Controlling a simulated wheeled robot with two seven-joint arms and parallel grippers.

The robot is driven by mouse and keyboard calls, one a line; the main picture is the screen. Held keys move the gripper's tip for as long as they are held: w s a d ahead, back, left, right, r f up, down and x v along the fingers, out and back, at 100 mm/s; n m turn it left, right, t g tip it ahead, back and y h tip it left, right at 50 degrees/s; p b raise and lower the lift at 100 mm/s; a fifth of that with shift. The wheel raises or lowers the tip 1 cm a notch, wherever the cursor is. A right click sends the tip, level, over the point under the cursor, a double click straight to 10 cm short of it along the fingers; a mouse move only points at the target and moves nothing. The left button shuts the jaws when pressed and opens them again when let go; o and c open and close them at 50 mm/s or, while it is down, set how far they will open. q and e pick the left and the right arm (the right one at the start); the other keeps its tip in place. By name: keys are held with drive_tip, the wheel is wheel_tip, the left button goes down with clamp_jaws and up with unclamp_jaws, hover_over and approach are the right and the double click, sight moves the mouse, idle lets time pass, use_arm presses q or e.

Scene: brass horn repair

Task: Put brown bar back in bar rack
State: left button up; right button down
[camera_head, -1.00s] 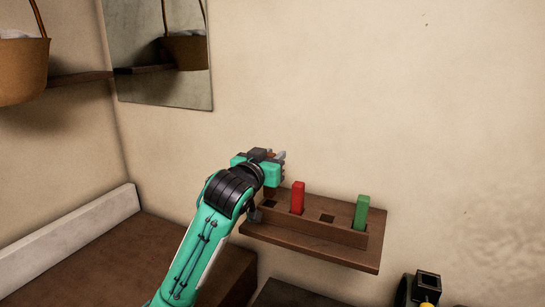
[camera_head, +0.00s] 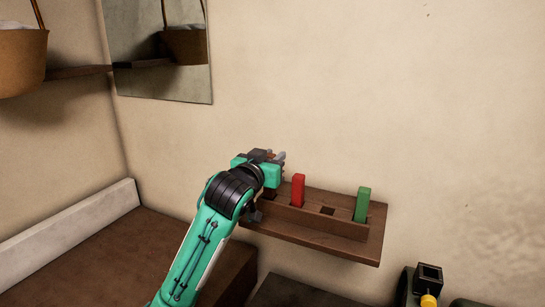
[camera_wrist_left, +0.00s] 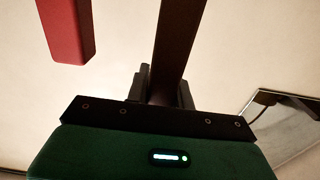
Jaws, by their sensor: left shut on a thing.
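The wooden bar rack (camera_head: 320,243) is fixed low on the wall. A red bar (camera_head: 298,190) and a green bar (camera_head: 363,204) stand upright in it, with an empty dark slot (camera_head: 327,211) between them. My left gripper (camera_head: 280,158) is above the rack's left end, just left of the red bar. In the left wrist view it is shut on the brown bar (camera_wrist_left: 181,45), which sits between the fingers beside the red bar (camera_wrist_left: 66,30). In the head view the gripper mostly hides the brown bar, and its lower end cannot be made out. My right gripper is out of view.
A mirror (camera_head: 160,55) hangs on the wall at upper left, beside a basket (camera_head: 22,65). A brown surface (camera_head: 120,255) lies at lower left. A black square-topped piece with a yellow part (camera_head: 428,285) is at lower right.

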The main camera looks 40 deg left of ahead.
use_arm(q)
drive_tip(key=shift+f+b, duration=0.55)
drive_tip(key=shift+f, duration=0.45)
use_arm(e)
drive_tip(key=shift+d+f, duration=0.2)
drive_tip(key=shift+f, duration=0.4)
use_arm(q)
drive_tip(key=shift+f+b, duration=0.5)
drive_tip(key=shift+f, duration=0.35)
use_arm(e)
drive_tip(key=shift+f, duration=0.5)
use_arm(q)
drive_tip(key=o, duration=1.1)
drive_tip(key=shift+c, duration=0.2)
use_arm(e)
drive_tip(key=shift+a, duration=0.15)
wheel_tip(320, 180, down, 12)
drive_tip(key=b, duration=1.2)
use_arm(q)
drive_tip(key=b+v, duration=0.8)
drive_tip(key=v, duration=0.6)
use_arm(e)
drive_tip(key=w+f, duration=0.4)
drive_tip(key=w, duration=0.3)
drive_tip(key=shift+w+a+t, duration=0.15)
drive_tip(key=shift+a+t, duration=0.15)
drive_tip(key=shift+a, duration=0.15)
